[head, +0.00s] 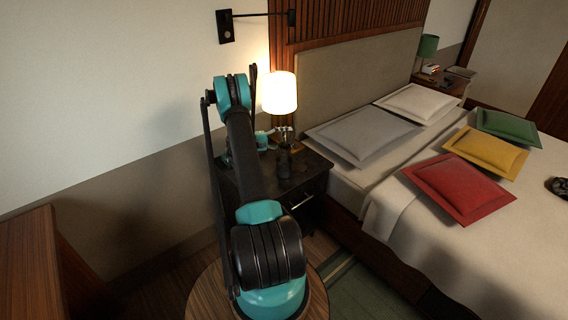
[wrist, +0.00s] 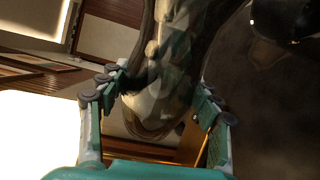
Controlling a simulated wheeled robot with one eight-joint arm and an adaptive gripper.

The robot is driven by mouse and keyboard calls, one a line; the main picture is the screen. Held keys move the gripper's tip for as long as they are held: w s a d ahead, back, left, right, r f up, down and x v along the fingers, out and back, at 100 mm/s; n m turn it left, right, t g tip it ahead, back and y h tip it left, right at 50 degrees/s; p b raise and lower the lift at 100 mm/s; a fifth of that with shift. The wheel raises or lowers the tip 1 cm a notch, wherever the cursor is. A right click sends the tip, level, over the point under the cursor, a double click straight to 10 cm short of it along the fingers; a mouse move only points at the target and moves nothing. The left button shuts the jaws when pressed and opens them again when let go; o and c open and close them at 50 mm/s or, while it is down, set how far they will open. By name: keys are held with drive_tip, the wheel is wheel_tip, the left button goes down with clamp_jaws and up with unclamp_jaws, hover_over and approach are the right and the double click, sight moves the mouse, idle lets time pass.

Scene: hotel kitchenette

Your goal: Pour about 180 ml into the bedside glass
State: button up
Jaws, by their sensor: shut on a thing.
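My gripper (wrist: 165,105) has its two teal fingers on either side of a shiny, tapered vessel (wrist: 168,70), which looks like glass or polished metal. The vessel fills the middle of the wrist view and runs out of its top edge. Its level and contents cannot be made out. In the head view my gripper (head: 274,137) is over the dark nightstand (head: 312,172), just below the lit lamp. Small dark shapes (head: 284,164) stand on the nightstand below it. I cannot tell which of them, if any, is the bedside glass.
The lit lamp (head: 280,92) stands close behind my gripper. The bed (head: 400,215) with several pillows lies to the right. A wooden surface (head: 30,265) is at the left edge. In the wrist view a dark rounded thing (wrist: 268,52) is at the upper right.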

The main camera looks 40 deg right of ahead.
drive_tip(key=shift+r+m, duration=0.3)
idle(0.9)
drive_tip(key=shift+w+d+f+n+y, duration=0.15)
drive_tip(key=shift+w+f+n+y, duration=0.05)
drive_tip(key=shift+f+n, duration=0.35)
drive_tip(key=shift+w+d+f+n+y, duration=0.15)
drive_tip(key=shift+f+n+y, duration=0.05)
drive_tip(key=shift+f+n, duration=0.3)
drive_tip(key=shift+w+d+f+n, duration=0.15)
drive_tip(key=shift+f+n, duration=0.15)
drive_tip(key=shift+n, duration=0.25)
drive_tip(key=shift+s+a+r+n+y, duration=0.1)
drive_tip(key=shift+s+a+n+y, duration=0.05)
drive_tip(key=shift+n+y, duration=0.3)
drive_tip(key=shift+s+a+r+n+y, duration=0.15)
drive_tip(key=shift+n+y, duration=0.2)
drive_tip(key=shift+n, duration=0.2)
drive_tip(key=shift+f, duration=0.1)
